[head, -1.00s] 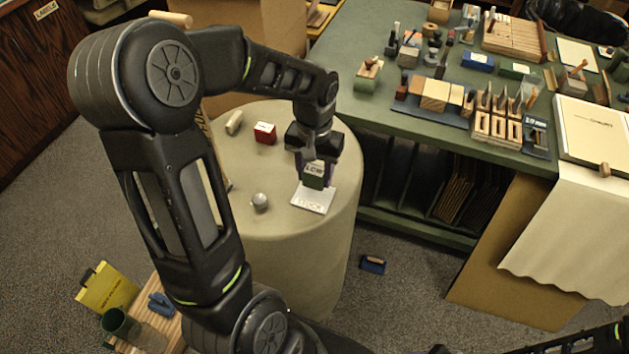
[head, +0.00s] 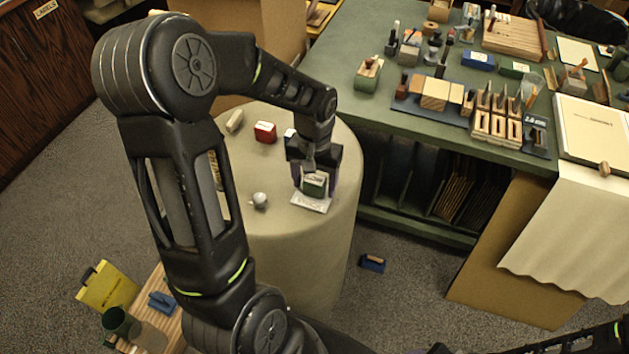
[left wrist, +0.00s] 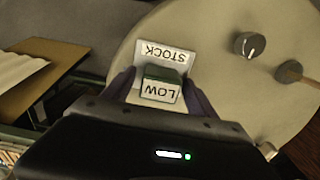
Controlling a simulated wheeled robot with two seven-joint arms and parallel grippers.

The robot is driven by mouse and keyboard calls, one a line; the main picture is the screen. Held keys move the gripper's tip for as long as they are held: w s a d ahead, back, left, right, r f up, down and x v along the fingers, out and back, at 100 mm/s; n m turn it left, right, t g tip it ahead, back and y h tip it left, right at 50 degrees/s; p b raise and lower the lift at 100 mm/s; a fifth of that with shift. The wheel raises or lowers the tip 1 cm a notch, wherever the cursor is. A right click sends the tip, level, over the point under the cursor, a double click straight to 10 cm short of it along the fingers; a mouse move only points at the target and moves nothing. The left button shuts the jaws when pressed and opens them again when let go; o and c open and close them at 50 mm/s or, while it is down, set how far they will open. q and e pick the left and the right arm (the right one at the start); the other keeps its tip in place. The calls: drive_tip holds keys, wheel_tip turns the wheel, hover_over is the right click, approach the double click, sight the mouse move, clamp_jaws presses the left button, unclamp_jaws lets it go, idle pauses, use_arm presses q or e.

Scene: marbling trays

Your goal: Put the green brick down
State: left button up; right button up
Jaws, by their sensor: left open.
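The green brick (head: 315,184) with a white label stands on the white card (head: 311,204) on the round table; in the left wrist view the brick (left wrist: 163,75) reads LOW and the card (left wrist: 164,54) reads STOCK. The brick covers the card's near part in the wrist view. My left gripper (head: 315,178) is open, with its purple-grey fingers on either side of the brick; in the wrist view the gripper (left wrist: 160,93) shows a gap beside the brick. The brick's underside is hidden. My right gripper is out of view.
The round table (head: 280,235) also holds a red block (head: 265,132), a pale cylinder (head: 234,121) and a small grey knob-like piece (head: 259,200). A green workbench (head: 345,70) with tools stands to the right. A blue item (head: 372,263) lies on the floor.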

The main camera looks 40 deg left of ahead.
sight(315, 179)
use_arm(q)
wheel_tip(315, 179, up, 12)
drive_tip(key=shift+r+b, duration=0.2)
drive_tip(key=shift+b, duration=0.15)
idle(0.4)
idle(0.5)
drive_tip(key=w+d+t, duration=0.2)
drive_tip(key=w+t, duration=0.1)
drive_tip(key=w, duration=0.3)
drive_tip(key=w+d+f+m+t+h, duration=0.1)
drive_tip(key=w+d+f, duration=0.1)
drive_tip(key=d+f, duration=0.55)
drive_tip(key=w+d+f+m+t+h, duration=0.15)
drive_tip(key=d+f, duration=0.35)
drive_tip(key=f, duration=0.5)
drive_tip(key=s+d+f+g, duration=0.1)
drive_tip(key=s+d+f, duration=0.3)
drive_tip(key=s, duration=0.3)
drive_tip(key=s+d+f+g+h, duration=0.1)
drive_tip(key=s+d+f+g, duration=0.1)
drive_tip(key=s+d+f, duration=0.2)
drive_tip(key=s+d+f+g, duration=0.2)
drive_tip(key=s+d+f, duration=0.2)
drive_tip(key=s+f, duration=0.5)
drive_tip(key=s, duration=0.2)
drive_tip(key=shift+s+f+n+h, duration=0.2)
drive_tip(key=shift+s+n+h, duration=0.15)
